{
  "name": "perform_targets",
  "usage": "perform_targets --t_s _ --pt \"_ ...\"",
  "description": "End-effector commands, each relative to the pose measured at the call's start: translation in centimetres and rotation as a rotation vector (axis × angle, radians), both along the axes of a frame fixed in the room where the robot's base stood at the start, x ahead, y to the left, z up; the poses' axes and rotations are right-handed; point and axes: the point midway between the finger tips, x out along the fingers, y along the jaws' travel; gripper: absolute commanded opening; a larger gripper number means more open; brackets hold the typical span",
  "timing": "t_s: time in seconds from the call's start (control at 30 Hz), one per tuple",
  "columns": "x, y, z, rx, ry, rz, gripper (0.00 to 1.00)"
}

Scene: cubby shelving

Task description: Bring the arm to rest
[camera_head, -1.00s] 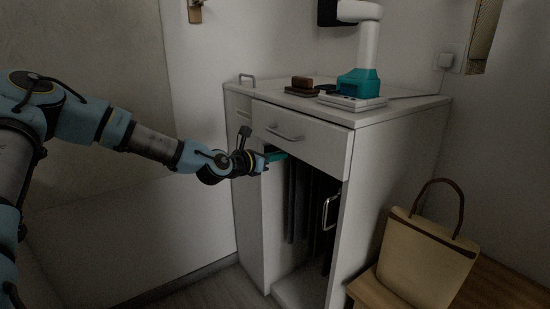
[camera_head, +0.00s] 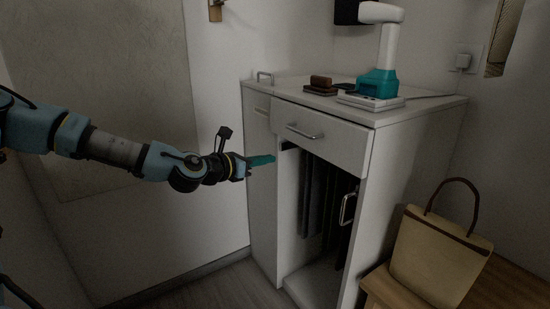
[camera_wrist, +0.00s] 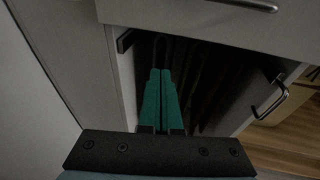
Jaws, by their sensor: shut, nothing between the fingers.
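My gripper (camera_head: 262,160) has teal fingers and is at the end of my arm, which reaches in from the left of the head view. The fingers are together and empty. They are in front of the upper left of the white cabinet's (camera_head: 262,210) open compartment, just below the drawer (camera_head: 318,132). In the wrist view, my gripper (camera_wrist: 160,75) points towards the dark opening, with the two fingers side by side.
The cabinet door stands open, with its handle (camera_head: 347,209) facing the compartment. Dark cloths (camera_head: 312,195) hang inside. A beige bag (camera_head: 436,256) sits on a wooden bench (camera_head: 385,288) at right. A white and teal device (camera_head: 378,82) stands on top. Floor at left is clear.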

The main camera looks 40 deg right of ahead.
Motion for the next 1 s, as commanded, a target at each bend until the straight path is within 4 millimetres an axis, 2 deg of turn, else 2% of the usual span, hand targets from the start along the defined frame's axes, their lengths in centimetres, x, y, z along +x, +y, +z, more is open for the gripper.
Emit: perform_targets --t_s 0.33,0.47,0.53,0.63,0.7,0.77,0.87,1.0 --pt "-0.3 0.9 -0.3 0.02 -0.02 -0.011 0.0" --pt "-1.2 2.4 -3.2 0.156 -0.157 -0.081 0.0" --pt "-1.7 4.4 -5.8 0.286 -0.288 -0.157 0.0" --pt "-1.8 8.9 -9.4 0.5 -0.497 -0.299 0.0" --pt "-1.4 12.7 -11.3 0.643 -0.629 -0.407 0.0" --pt "-1.0 16.2 -12.2 0.757 -0.728 -0.505 0.0" --pt "-0.1 22.2 -12.6 0.924 -0.865 -0.67 0.0" --pt "0.6 30.5 -11.0 1.108 -0.997 -0.898 0.0"
